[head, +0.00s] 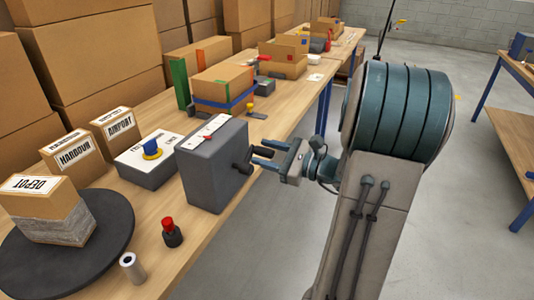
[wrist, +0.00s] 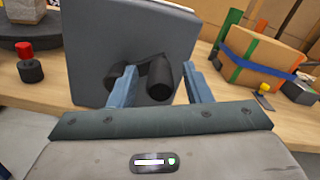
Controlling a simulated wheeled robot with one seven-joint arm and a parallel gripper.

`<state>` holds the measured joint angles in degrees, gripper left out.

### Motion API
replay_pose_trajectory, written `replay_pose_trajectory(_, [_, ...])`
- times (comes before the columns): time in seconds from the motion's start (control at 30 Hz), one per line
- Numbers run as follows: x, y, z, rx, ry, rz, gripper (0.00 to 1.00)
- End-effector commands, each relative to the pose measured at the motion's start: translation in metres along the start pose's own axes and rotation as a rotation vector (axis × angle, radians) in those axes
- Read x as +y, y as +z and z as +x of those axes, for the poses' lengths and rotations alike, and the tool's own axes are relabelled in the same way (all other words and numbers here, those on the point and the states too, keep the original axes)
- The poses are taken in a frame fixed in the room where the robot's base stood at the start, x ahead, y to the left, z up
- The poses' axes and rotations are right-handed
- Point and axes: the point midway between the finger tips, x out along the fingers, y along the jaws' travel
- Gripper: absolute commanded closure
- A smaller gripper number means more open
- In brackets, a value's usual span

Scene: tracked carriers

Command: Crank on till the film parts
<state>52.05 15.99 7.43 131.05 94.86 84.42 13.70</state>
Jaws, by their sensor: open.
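A grey crank box (head: 215,165) stands at the table's front edge, with a red pointer on its top label. Its black crank handle (head: 261,154) sticks out of the side facing my arm. My gripper (head: 264,147) is open at the handle. In the wrist view the black grip (wrist: 159,80) lies between my two blue fingers (wrist: 158,84), with a gap at the right finger. A carton marked DEPOT (head: 38,197) sits on a dark round turntable (head: 105,240), its lower part wrapped in grey film (head: 62,226).
Cartons marked HARBOUR (head: 75,158) and AIRPORT (head: 116,127) stand behind the turntable. A strapped carton (head: 222,84) stands farther along the table.

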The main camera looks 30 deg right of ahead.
Motion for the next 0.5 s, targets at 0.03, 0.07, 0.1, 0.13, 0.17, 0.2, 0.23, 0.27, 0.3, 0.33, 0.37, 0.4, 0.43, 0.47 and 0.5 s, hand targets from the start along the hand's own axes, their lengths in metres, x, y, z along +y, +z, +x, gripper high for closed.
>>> replay_pose_trajectory(0.03, [0.000,0.000,-0.002,0.000,-0.001,0.000,0.55])
replay_pose_trajectory(0.07, [-0.001,0.000,-0.004,0.000,-0.002,0.000,0.55])
replay_pose_trajectory(0.1, [-0.001,0.000,-0.007,0.000,-0.002,0.000,0.55])
replay_pose_trajectory(0.13, [-0.001,0.000,-0.011,0.001,-0.002,0.000,0.55])
replay_pose_trajectory(0.17, [-0.001,0.000,-0.015,0.002,-0.003,0.000,0.55])
replay_pose_trajectory(0.2, [-0.001,0.000,-0.022,0.002,-0.004,0.000,0.55])
replay_pose_trajectory(0.23, [-0.001,0.000,-0.028,0.001,-0.004,0.000,0.55])
replay_pose_trajectory(0.27, [-0.001,0.000,-0.035,0.002,-0.005,0.000,0.55])
replay_pose_trajectory(0.3, [-0.001,0.000,-0.044,0.002,-0.005,0.000,0.55])
replay_pose_trajectory(0.33, [-0.001,0.000,-0.051,0.002,-0.005,0.000,0.55])
replay_pose_trajectory(0.37, [-0.001,0.000,-0.059,0.003,-0.006,0.000,0.55])
replay_pose_trajectory(0.4, [-0.001,0.000,-0.068,0.002,-0.006,0.000,0.55])
replay_pose_trajectory(0.43, [-0.001,0.000,-0.075,0.002,-0.005,0.000,0.55])
replay_pose_trajectory(0.47, [-0.001,0.000,-0.082,0.002,-0.006,0.001,0.55])
replay_pose_trajectory(0.5, [-0.001,0.000,-0.091,0.002,-0.004,0.001,0.55])
